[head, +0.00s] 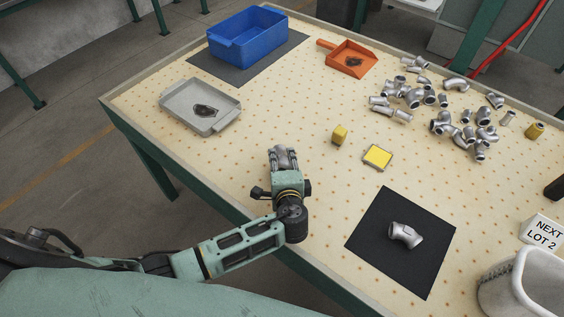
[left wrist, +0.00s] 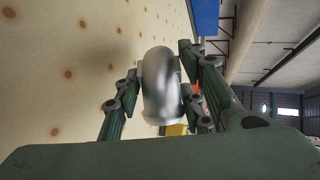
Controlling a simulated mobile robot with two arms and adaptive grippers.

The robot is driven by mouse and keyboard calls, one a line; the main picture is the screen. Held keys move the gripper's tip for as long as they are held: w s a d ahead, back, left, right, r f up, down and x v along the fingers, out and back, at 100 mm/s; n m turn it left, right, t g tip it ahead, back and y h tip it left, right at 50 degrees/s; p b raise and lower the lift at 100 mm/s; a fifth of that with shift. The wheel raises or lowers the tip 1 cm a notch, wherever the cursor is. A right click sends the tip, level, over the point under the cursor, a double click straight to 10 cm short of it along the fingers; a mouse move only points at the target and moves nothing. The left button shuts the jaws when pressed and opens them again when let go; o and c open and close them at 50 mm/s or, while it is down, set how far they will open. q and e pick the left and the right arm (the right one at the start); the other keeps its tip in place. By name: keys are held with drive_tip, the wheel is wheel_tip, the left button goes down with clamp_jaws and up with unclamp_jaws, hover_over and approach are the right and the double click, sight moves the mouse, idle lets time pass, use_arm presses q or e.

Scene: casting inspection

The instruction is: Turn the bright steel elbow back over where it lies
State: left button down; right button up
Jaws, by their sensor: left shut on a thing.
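A bright steel elbow (left wrist: 162,85) is between the fingers of my left gripper (left wrist: 155,105) in the left wrist view. In the head view the left gripper (head: 284,160) is over the table's near left part, shut on this elbow (head: 285,155), whose lower part the gripper hides. The left wrist view shows the dotted table surface close beside it; I cannot tell whether the elbow touches the table. Another steel elbow fitting (head: 405,235) lies on the black mat (head: 425,275) to the right. My right gripper is in neither view.
A grey tray (head: 172,123) and an orange dustpan (head: 328,46) each hold dark bits. A blue bin (head: 240,42) stands at the back left. Several steel fittings (head: 415,95) lie at the right. A white basket (head: 495,292) stands front right.

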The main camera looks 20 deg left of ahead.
use_arm(q)
drive_tip(key=shift+f+b, duration=0.7)
drive_tip(key=shift+f, duration=0.1)
drive_tip(key=c, duration=1.2)
unclamp_jaws()
drive_tip(key=shift+o, duration=0.8)
drive_tip(key=shift+f, duration=0.15)
drive_tip(key=shift+s, duration=0.15)
drive_tip(key=v, duration=1.1)
drive_tip(key=shift+s+d+r, duration=0.25)
drive_tip(key=shift+r, duration=0.05)
